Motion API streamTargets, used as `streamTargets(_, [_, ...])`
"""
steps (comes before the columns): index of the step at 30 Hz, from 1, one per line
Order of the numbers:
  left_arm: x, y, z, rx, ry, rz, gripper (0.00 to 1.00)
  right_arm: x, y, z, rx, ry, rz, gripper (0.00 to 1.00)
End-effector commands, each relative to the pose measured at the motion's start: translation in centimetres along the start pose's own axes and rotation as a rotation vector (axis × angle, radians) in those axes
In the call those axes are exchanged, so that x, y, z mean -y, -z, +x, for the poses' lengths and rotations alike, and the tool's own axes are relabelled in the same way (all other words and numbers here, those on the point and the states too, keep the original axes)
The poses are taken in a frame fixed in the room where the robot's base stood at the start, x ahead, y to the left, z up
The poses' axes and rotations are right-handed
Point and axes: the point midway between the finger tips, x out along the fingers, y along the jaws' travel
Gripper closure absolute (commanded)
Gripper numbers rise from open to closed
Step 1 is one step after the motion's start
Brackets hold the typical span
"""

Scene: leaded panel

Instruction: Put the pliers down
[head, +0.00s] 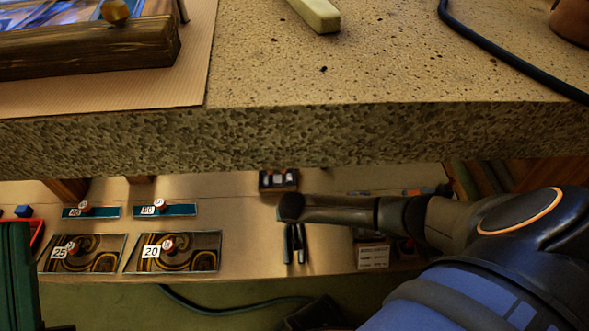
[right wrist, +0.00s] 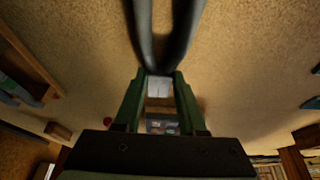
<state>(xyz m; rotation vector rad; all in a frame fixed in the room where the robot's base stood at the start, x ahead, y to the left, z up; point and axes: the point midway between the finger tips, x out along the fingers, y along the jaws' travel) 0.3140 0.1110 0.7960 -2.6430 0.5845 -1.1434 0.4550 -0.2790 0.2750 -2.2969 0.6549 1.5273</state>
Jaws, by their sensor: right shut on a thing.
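The pliers (right wrist: 190,22) show two dark handles spreading upward from a pale metal part in the right wrist view. My right gripper (right wrist: 160,78) is shut on them, with its green fingers on both sides of that metal part. In the head view the pliers (head: 289,246) appear as two dark prongs over the lower shelf (head: 330,236), below the end of my right arm. Whether they touch the shelf I cannot tell. My left gripper (head: 18,275) shows only as a dark green piece at the left edge; its fingertips are hidden.
The thick speckled bench top (head: 390,65) overhangs the shelf. Labelled glass sheets (head: 90,262) lie on the shelf's left, a small dark box (head: 278,180) behind the pliers, and a label card (head: 373,257) to the right. Bare shelf shows around the pliers.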

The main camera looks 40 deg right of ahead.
Motion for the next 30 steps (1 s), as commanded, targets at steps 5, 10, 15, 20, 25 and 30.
streamTargets(5, [0.1,0.2,0.1,-0.002,0.001,-0.001,1.0,0.0,0.1,-0.2,-0.001,0.001,0.0,1.0])
streamTargets(10, [0.1,0.2,0.1,-0.002,-0.001,0.001,1.0,0.0,0.0,0.1,0.001,-0.001,0.001,0.53])
streamTargets(15, [0.1,0.2,0.1,-0.002,-0.004,0.005,1.0,0.0,0.0,0.1,0.001,0.0,0.001,0.34])
streamTargets(20, [0.1,0.2,0.0,-0.002,-0.005,0.006,1.0,0.0,0.0,0.1,0.001,0.0,0.001,0.3])
streamTargets(25, [0.2,0.2,0.1,-0.002,-0.005,0.007,1.0,0.0,0.0,0.0,0.0,0.0,0.001,0.3])
streamTargets(30, [0.5,0.8,0.7,-0.002,-0.003,0.003,1.0,-0.2,0.9,-1.1,0.0,-0.001,0.004,0.3])
